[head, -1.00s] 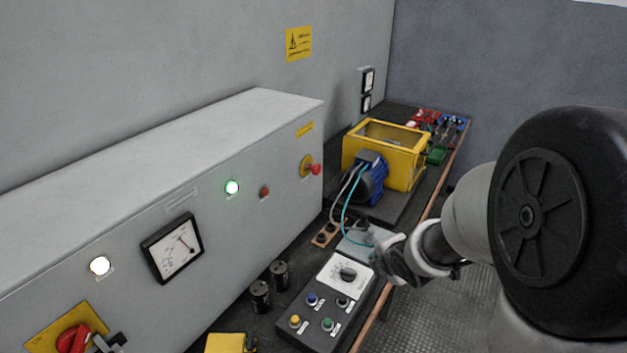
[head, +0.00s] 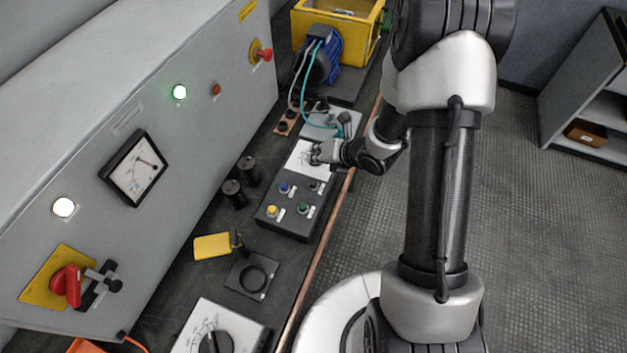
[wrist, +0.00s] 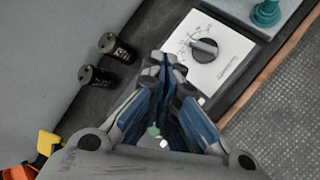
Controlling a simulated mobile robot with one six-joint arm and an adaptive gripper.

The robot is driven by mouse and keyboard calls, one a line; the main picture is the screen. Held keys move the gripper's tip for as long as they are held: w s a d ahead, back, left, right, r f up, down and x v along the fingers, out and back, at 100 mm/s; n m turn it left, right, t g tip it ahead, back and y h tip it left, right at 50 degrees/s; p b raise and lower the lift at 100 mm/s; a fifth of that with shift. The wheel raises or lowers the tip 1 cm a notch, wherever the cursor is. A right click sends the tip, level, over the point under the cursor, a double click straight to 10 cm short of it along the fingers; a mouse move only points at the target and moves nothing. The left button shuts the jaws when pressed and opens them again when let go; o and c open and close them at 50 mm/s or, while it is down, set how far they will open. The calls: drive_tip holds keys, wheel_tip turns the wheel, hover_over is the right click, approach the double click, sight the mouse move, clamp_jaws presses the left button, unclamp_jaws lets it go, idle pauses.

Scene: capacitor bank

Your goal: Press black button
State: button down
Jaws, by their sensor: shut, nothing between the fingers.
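The black button (head: 315,186) is on the dark control box (head: 290,229), right of the blue button (head: 284,188) and behind the green button (head: 304,208). The yellow button (head: 271,211) is at the front left. My gripper (head: 316,154) is shut and empty; in the head view it overlaps the white dial plate (head: 300,160), just behind the black button. In the wrist view my gripper (wrist: 165,62) covers the middle of the box, and the black button cannot be made out. The green button (wrist: 153,130) shows between the finger links. Contact cannot be told.
Two black cylinders (head: 241,182) stand left of the box. A yellow tag (head: 212,246) and a black ring plate (head: 252,277) lie nearer. The grey cabinet (head: 130,110) runs along the left. A blue motor (head: 322,62) stands behind. Open floor is right of the bench edge.

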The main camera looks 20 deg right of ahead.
drive_tip(key=shift+f, duration=0.1)
drive_tip(key=b, duration=0.5)
hover_over(316, 181)
wheel_tip(316, 181, down, 8)
drive_tip(key=shift+w+r, duration=0.1)
drive_tip(key=shift+f+b, duration=0.35)
drive_tip(key=shift+f, duration=0.15)
idle(0.8)
drive_tip(key=shift+f+b, duration=0.35)
drive_tip(key=shift+b, duration=0.45)
drive_tip(key=shift+f+b, duration=0.95)
drive_tip(key=shift+b, duration=0.15)
idle(0.7)
drive_tip(key=shift+r, duration=0.1)
drive_tip(key=shift+r+p, duration=0.85)
drive_tip(key=shift+r, duration=0.45)
